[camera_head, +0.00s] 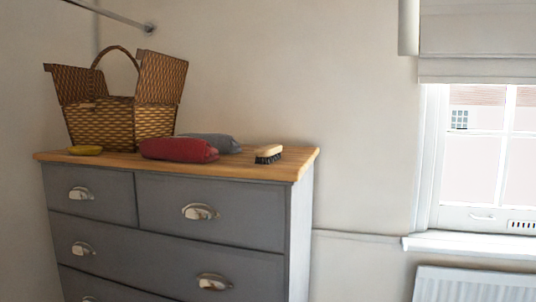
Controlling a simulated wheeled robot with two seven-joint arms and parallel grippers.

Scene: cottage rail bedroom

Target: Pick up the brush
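The brush (268,154) has a pale wooden back and dark bristles. It lies bristles down on the wooden top of the grey chest of drawers (240,173), near the right end. Neither of my grippers shows in the head view.
Left of the brush lie a folded red cloth (179,149) and a grey cloth (216,142). A window (487,150) and a radiator (474,284) are at the right.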

